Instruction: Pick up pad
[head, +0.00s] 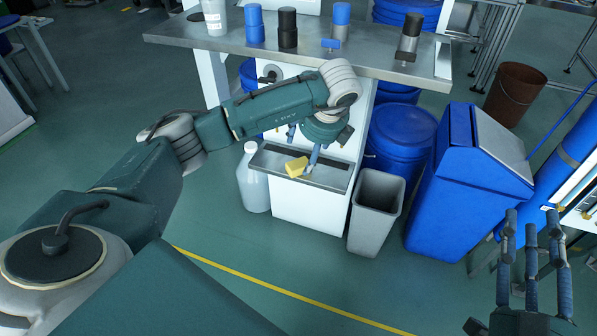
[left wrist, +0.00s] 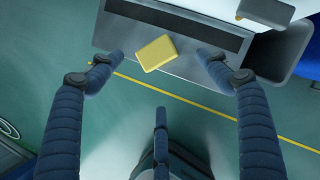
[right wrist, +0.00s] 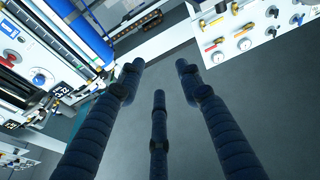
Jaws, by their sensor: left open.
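The yellow pad (head: 296,167) lies on the metal ledge (head: 270,161) at the front of the white cabinet. In the left wrist view the pad (left wrist: 156,53) sits on the ledge, between and beyond the fingertips. My left gripper (head: 309,160) is above the ledge, right beside the pad in the head view, partly hidden by its own wrist. In the left wrist view its fingers (left wrist: 163,57) are spread wide with nothing between them. My right gripper (head: 532,225) is at the far right with its fingers apart and empty; the right wrist view shows the same fingers (right wrist: 159,70).
A grey bin (head: 376,205) stands right of the ledge, beside a large blue bin (head: 455,190). A white jug (head: 252,180) stands on the left. A steel bench (head: 375,58) with several cylinders is above.

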